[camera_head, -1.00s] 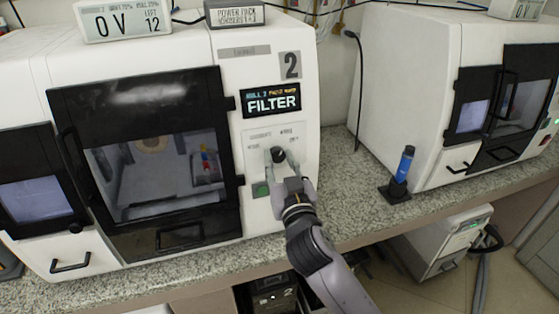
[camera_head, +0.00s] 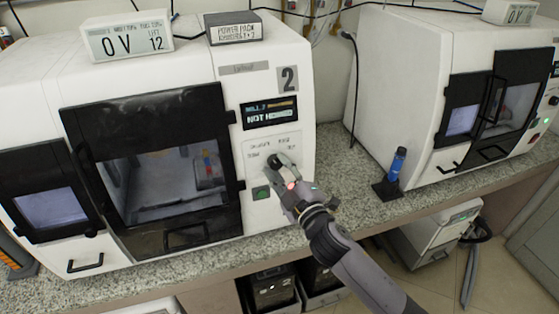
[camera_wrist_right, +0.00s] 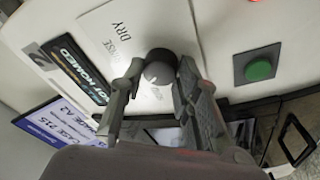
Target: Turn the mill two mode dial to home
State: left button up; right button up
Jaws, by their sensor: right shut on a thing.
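Mill two (camera_head: 228,65) is the white machine marked "2" on the left of the head view. Its small display (camera_head: 270,112) reads "NOT HOMED". The black round mode dial (camera_head: 274,159) sits on the panel below, with small labels around it. My right gripper (camera_head: 280,164) is shut on the dial. In the right wrist view the dial (camera_wrist_right: 160,68) is between the two fingers, and the word "DRY" shows beside it. My left gripper is not in view.
A green button (camera_head: 261,193) is just below the dial. The mill's dark door (camera_head: 150,105) with its handle is to the left. A blue cylinder on a black stand (camera_head: 396,165) stands on the speckled counter (camera_head: 340,190) to the right, before a second white machine (camera_head: 405,80).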

jog(key=n+p, duration=0.1)
jog(key=n, duration=0.1)
jog(key=n+g+p, duration=0.1)
jog(key=p, duration=0.1)
jog(key=n+p, duration=0.1)
jog(key=n, duration=0.1)
jog(key=shift+d+r+n+y, duration=0.1)
jog(key=shift+r+n+y, duration=0.2)
jog(key=shift+f+n+g+p, duration=0.15)
jog(key=shift+n+g+p, duration=0.25)
jog(key=shift+n+p, duration=0.5)
jog(key=o, duration=1.2)
jog(key=shift+f, duration=0.1)
jog(key=shift+c, duration=0.2)
jog(key=shift+s+d, duration=0.15)
jog(key=shift+s, duration=0.1)
jog(key=v, duration=1.1)
jog(key=shift+d, duration=0.15)
